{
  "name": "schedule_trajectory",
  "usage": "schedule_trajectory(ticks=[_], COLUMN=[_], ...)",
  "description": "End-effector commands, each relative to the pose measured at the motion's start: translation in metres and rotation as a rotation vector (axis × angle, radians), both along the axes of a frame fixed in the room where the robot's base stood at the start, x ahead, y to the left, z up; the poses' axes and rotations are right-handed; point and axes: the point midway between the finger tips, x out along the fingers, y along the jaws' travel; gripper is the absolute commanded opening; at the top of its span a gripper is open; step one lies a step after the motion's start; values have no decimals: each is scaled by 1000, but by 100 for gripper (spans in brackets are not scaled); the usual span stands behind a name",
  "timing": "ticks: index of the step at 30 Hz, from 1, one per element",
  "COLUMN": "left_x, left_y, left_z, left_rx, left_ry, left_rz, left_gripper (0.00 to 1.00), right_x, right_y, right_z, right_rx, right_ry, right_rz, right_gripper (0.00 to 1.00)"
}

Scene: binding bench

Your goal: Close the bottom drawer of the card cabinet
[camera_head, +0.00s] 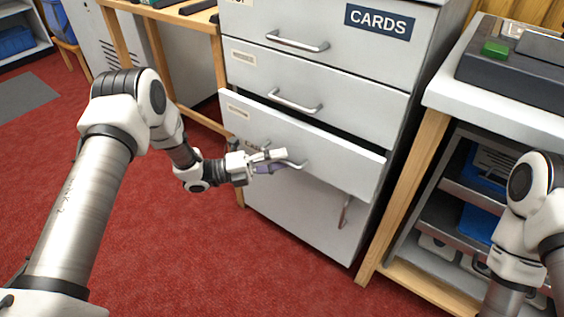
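The grey card cabinet (386,102) stands in the middle of the head view, with a dark "CARDS" sign on its top drawer. Its bottom drawer (340,165) is partly pulled out, and a dark gap shows along its top edge. The drawers above look closed. My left gripper (277,160) is at the bottom drawer's handle (300,165), in front of the drawer front, and hides part of the handle. Whether its fingers touch or grip the handle is unclear. My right arm shows at the right edge; its gripper is out of view.
A white-topped bench (480,104) with wooden legs stands close on the cabinet's right, with a dark device on top and shelves below. A wooden-framed table (170,17) is on the left. Red carpet (190,260) in front of the cabinet is clear.

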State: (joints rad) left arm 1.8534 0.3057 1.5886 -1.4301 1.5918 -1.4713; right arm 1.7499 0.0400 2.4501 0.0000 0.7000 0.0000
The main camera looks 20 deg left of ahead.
Motion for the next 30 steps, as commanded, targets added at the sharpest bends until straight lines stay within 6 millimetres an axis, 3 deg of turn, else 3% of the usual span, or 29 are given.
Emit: schedule_trajectory(ticks=[8, 9, 12, 20, 27, 30], left_x=[3, 3, 3, 6, 39, 44], left_y=[-7, -7, -7, -8, -20, -21], left_z=[2, 2, 2, 0, -2, 0], left_rx=[0, 0, 0, 2, 3, 2], left_ry=[0, 0, 0, -1, -3, 0], left_rz=[1, 1, 1, 0, 1, 2], left_gripper=[37, 34, 0, 0, 0, 0], right_x=[0, 0, 0, 0, 0, 0], right_y=[0, 0, 0, 0, 0, 0], right_z=[-2, -2, -2, -4, -22, -22], right_rx=[0, 0, 0, 0, 0, 0], right_ry=[0, 0, 0, 0, 0, 0], right_rz=[0, 0, 0, 0, 0, 0], right_gripper=[40, 40, 40, 40, 40, 40])
